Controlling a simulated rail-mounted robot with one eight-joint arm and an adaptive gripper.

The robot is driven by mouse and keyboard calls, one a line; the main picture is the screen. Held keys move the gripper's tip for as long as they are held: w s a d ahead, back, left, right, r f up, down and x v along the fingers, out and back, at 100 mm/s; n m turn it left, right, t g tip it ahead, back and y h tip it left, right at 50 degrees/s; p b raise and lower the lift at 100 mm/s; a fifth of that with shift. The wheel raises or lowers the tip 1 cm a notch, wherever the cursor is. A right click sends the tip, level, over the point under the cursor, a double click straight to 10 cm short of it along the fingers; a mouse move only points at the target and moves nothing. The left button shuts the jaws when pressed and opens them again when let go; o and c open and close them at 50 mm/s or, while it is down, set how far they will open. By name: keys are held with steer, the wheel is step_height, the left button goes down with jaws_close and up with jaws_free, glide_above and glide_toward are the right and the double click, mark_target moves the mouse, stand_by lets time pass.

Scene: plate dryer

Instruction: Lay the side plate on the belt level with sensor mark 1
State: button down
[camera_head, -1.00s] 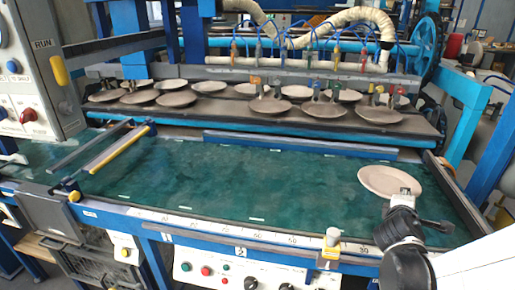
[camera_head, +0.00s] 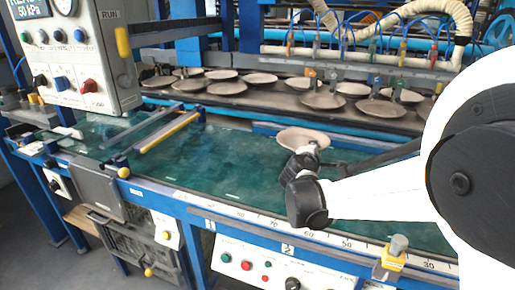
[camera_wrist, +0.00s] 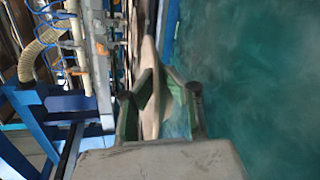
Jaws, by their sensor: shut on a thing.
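The side plate (camera_head: 303,138) is a pale beige round plate, held above the far part of the green belt (camera_head: 225,150) in the head view. My gripper (camera_head: 308,153) is shut on its near rim. In the wrist view the plate (camera_wrist: 149,95) shows edge-on between the two fingers of my gripper (camera_wrist: 155,90), with the green belt to the right. My arm hides the belt's right part.
A bar with a yellow edge (camera_head: 167,133) crosses above the belt at left. A numbered scale (camera_head: 300,232) and yellow block (camera_head: 394,258) line the near edge. The belt's middle is clear.

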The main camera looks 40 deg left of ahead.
mark_target(256, 170)
steer(key=s+a+n+y+b, duration=0.1)
steer(key=s+a, duration=0.3)
steer(key=a, duration=0.5)
steer(key=s+a+n+y+b, duration=0.15)
steer(key=s+a, duration=0.25)
steer(key=a, duration=0.5)
steer(key=shift+m, duration=0.25)
steer(key=shift+f+b, duration=1.3)
steer(key=shift+f, duration=1.9)
steer(key=shift+f, duration=0.25)
steer(key=c, duration=1.8)
jaws_free()
steer(key=shift+o, duration=0.2)
steer(key=shift+s, duration=0.15)
